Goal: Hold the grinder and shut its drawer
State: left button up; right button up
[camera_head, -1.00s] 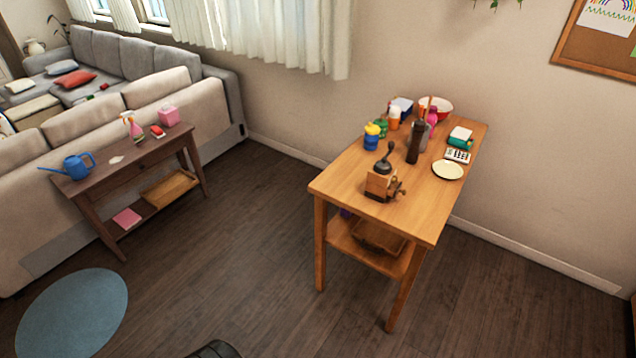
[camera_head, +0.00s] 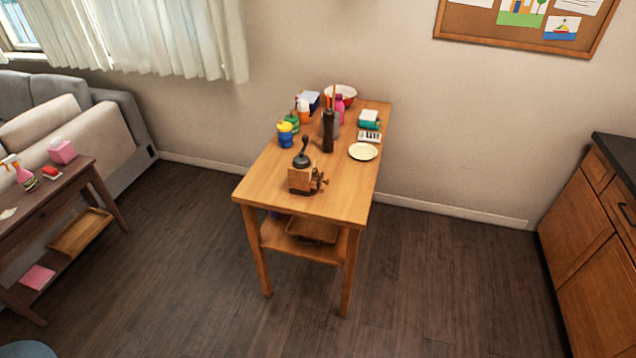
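The grinder (camera_head: 300,179) stands upright near the front end of the wooden table (camera_head: 262,188). It has a wooden box body, a dark metal top and a crank handle. A small part sticks out at its right side; it looks like the open drawer with a knob, but it is too small to be sure. Neither of my grippers shows in the head view.
Behind the grinder stand a dark pepper mill (camera_head: 328,131), a cream plate (camera_head: 363,151), a blue and yellow container (camera_head: 285,135) and a red-rimmed bowl (camera_head: 341,93). A side table (camera_head: 40,217) is at left, a cabinet (camera_head: 585,240) at right. Floor before the table is clear.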

aim_at(315, 180)
jog(key=u, duration=0.1)
jog(key=i, duration=1.35)
jog(key=z, duration=0.35)
